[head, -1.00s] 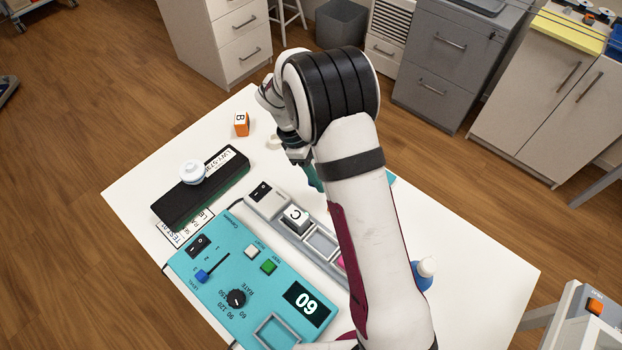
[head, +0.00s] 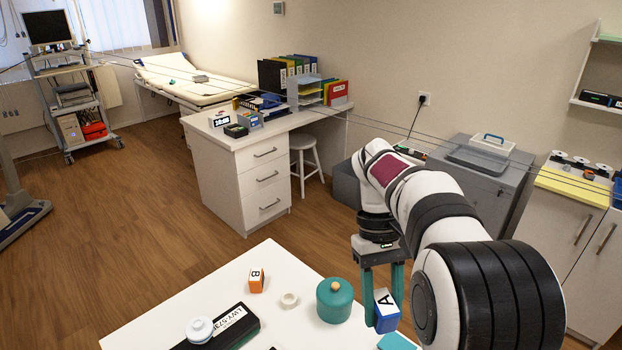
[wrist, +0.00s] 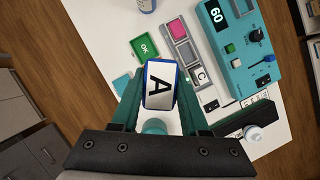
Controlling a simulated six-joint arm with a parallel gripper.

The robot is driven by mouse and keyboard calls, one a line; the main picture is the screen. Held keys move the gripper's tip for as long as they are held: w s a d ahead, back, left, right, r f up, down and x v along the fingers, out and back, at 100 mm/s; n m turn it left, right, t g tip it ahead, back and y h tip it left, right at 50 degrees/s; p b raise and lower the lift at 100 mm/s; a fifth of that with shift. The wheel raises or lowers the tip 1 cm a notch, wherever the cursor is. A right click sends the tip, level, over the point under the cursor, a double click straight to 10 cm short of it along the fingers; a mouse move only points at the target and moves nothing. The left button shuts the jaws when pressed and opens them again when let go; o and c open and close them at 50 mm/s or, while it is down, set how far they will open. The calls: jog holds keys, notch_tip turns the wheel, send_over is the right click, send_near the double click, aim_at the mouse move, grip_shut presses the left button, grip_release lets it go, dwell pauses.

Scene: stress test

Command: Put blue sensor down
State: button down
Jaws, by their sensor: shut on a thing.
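The blue sensor is a blue block (head: 386,312) with a white face marked "A". My gripper (head: 383,292) is shut on it, with a green finger on each side. The block (wrist: 160,86) also shows between the two fingers in the wrist view, with the white table behind it. It appears held above the table, but the gap is hard to judge. In the head view it is just right of a teal lidded pot (head: 334,302) and behind a flat teal square (head: 396,342).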

aim_at(376, 295)
jog(key=r+m, duration=0.1)
jog(key=a+r, duration=0.1)
jog(key=r+m+y, duration=0.1)
jog(key=shift+s+a+r+m, duration=0.25)
jog(key=shift+s+a+m, duration=0.05)
jog(key=shift+a, duration=0.05)
jog(key=w+d+f+m+y, duration=0.15)
jog(key=f+m, duration=0.25)
jog(key=f, duration=0.4)
jog(key=d+f+m+y, duration=0.2)
jog(key=f+m, duration=0.2)
jog(key=f, duration=0.4)
jog(key=shift+m+t, duration=0.5)
jog(key=w+a+f, duration=0.1)
jog(key=a+f, duration=0.1)
jog(key=a, duration=0.1)
jog(key=w+a+f, duration=0.2)
jog(key=a+f, duration=0.1)
jog(key=w+a+f, duration=0.1)
jog(key=a+f, duration=0.1)
jog(key=a, duration=0.1)
jog(key=shift+w+a+f, duration=0.3)
jog(key=shift+a, duration=0.1)
jog(key=shift+w+a+f, duration=0.1)
jog(key=shift+a+f, duration=0.1)
jog(key=shift+f, duration=1.9)
jog(key=shift+f, duration=0.1)
